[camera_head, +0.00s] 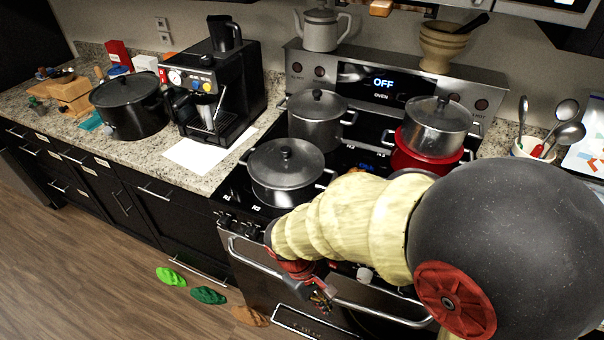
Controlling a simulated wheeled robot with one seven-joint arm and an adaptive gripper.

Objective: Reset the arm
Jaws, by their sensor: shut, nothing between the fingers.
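My arm reaches in from the right in the head view, across the front of the stove. My gripper (322,298) hangs low in front of the oven door, close to the oven handle (375,312). It is shut with nothing in it. Its fingers are small and dark in this view. I cannot tell whether it touches the handle.
Lidded pots (286,172), (318,120) and a pot on a red one (432,125) stand on the stove (362,160). A coffee machine (228,85) and black stockpot (130,105) are on the left counter. Green leaf-like pieces (208,295) lie on the floor.

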